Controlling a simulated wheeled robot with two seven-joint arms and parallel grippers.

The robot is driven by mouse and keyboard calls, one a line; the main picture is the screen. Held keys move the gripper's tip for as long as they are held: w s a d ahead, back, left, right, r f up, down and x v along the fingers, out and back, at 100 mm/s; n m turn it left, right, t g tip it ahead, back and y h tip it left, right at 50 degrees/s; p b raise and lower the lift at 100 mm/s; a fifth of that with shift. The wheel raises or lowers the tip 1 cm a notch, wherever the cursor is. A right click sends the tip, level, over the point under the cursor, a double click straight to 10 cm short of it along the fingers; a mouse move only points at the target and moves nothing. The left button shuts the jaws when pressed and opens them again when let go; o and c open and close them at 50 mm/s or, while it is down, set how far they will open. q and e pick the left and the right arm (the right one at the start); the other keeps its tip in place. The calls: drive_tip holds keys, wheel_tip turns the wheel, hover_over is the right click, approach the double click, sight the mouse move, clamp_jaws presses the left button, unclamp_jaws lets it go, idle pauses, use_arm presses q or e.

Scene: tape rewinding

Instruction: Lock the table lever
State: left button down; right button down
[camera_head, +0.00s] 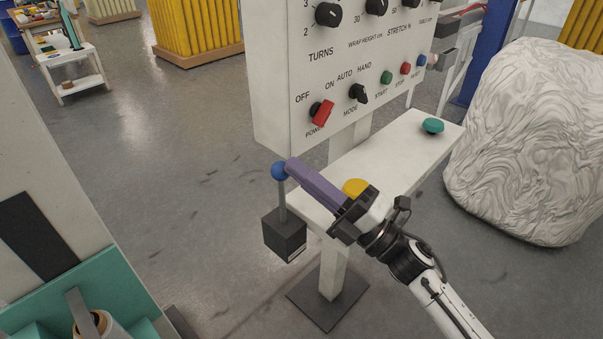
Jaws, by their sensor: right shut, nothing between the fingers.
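The table lever is a grey rod (282,205) with a blue ball knob (279,171) on top. It rises nearly upright from a dark box (286,238) at the left end of the white table (388,150). My right gripper (293,169) reaches in from the lower right. Its long purple fingers are shut and empty. In the picture their tips are right beside the knob on its right side; I cannot tell whether they touch it. My left gripper is not in view.
A control panel (285,75) with knobs and buttons stands behind the table. A yellow button (354,187) and a teal button (432,125) are on the table. A large white wrapped load (535,150) stands at right. Floor left of the lever is clear.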

drive_tip(key=s+d+r, duration=0.2)
drive_tip(key=s+d, duration=0.6)
drive_tip(key=d, duration=0.3)
drive_tip(key=shift+r, duration=0.4)
drive_tip(key=d+f+m+t+h, duration=0.2)
drive_tip(key=f+m+h, duration=0.5)
drive_tip(key=f+m, duration=0.25)
drive_tip(key=d+f+m+t+h, duration=0.25)
drive_tip(key=f+m+h, duration=0.35)
drive_tip(key=f+m, duration=0.35)
drive_tip(key=s+f+m+g+h, duration=0.3)
drive_tip(key=s+f+m+g, duration=0.6)
drive_tip(key=s+f, duration=0.9)
wheel_tip(320, 180, down, 3)
drive_tip(key=shift+a+r+h, duration=0.1)
drive_tip(key=shift+a+h, duration=0.2)
drive_tip(key=shift+a, duration=0.15)
